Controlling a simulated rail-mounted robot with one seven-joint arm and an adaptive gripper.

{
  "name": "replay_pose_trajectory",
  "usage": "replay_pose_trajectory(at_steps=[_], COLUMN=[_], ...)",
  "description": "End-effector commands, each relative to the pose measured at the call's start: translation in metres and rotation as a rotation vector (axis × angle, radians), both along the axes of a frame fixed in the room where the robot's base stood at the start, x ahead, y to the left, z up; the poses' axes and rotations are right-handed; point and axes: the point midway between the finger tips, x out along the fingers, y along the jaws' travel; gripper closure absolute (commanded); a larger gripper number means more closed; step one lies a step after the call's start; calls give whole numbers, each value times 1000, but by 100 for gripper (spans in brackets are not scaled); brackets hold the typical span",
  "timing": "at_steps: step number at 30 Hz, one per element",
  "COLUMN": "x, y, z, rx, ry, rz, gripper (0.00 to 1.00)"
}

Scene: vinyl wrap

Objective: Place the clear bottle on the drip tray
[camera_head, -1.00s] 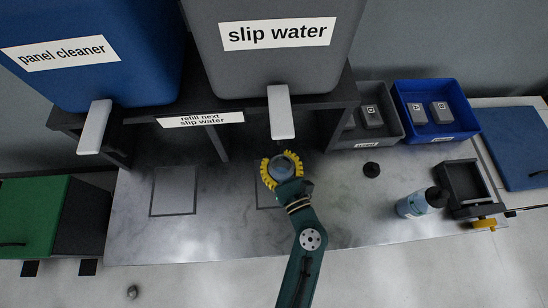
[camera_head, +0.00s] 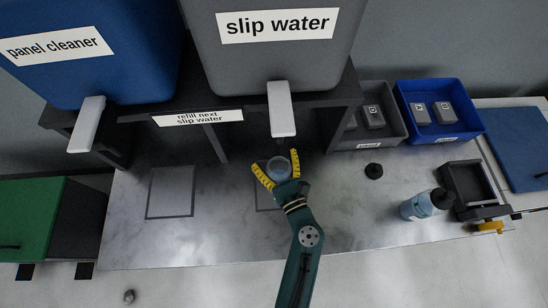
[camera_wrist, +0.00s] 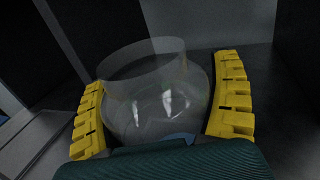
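The clear bottle (camera_head: 279,168) stands upright below the grey spout (camera_head: 281,110) of the slip water tank, over the drip tray (camera_head: 263,205). The tray is mostly hidden by the bottle and my arm. My gripper (camera_head: 276,161) is open, with its yellow fingers spread on either side of the bottle. The wrist view shows the clear bottle (camera_wrist: 155,95) between the two fingers, with a small gap on the right side. The bottle's base contact is hidden.
A second outlined square tray (camera_head: 172,192) lies empty at left. A dark cap (camera_head: 373,171) and a blue-labelled bottle (camera_head: 418,206) stand to the right. Grey and blue bins (camera_head: 440,136) are at the back right. The rack's legs stand close behind my gripper.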

Motion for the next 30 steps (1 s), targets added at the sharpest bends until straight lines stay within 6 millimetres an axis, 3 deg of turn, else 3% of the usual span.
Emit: replay_pose_trajectory(at_steps=[7, 21, 30], x=[-3, -95, -108], y=[-2, -48, -53], z=[2, 4, 3], rx=[0, 1, 0], ry=[4, 0, -1], rz=[-1, -6, 0], gripper=[10, 10, 10])
